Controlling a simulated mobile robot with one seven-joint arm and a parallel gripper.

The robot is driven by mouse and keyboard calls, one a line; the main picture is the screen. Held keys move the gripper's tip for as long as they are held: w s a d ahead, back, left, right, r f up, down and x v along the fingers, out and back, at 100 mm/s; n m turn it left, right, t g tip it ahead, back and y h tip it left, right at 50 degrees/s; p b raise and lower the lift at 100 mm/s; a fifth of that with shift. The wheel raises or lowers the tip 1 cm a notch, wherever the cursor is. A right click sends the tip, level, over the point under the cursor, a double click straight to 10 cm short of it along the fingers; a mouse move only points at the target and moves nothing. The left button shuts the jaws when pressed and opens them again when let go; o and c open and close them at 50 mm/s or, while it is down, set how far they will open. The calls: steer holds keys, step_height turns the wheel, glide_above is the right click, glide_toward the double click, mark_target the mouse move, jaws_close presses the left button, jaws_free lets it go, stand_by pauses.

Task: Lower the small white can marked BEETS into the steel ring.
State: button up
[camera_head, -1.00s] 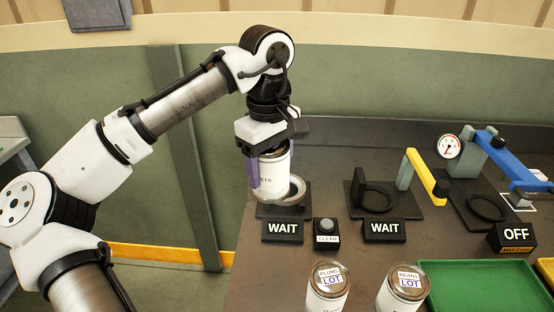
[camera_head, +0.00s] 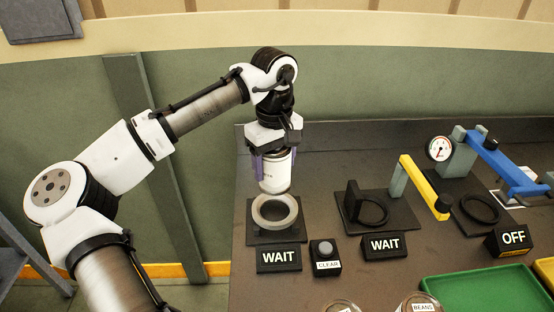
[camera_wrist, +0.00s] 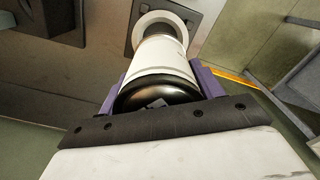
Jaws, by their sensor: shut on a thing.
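My gripper (camera_head: 273,168) has purple fingers and is shut on a small white can (camera_head: 275,173), which hangs upright. The can's label is too small to read in the head view. The steel ring (camera_head: 275,226) lies on a dark square base behind the left WAIT sign. The can is above the ring's back part, apart from it as far as I can tell. In the wrist view the can (camera_wrist: 160,61) sits between the purple fingers, its dark lid towards me. The steel ring (camera_wrist: 167,20) shows beyond the can, which partly covers it.
Left and right WAIT signs (camera_head: 279,258) (camera_head: 384,246) flank a CLEAR button (camera_head: 325,258). A second station (camera_head: 377,211) with a dark ring, a yellow arm (camera_head: 425,186) and a blue press arm (camera_head: 508,164) stand to the right. A green tray (camera_head: 487,294) and two cans are at the front.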

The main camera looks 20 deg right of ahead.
steer(key=shift+f+b, duration=2.55)
steer(key=shift+f, duration=1.15)
steer(key=shift+p, duration=0.4)
steer(key=shift+f+b, duration=0.3)
steer(key=shift+f, duration=0.4)
stand_by(1.8)
steer(key=shift+r, duration=0.15)
steer(key=shift+r+p, duration=3.55)
steer(key=shift+r, duration=0.15)
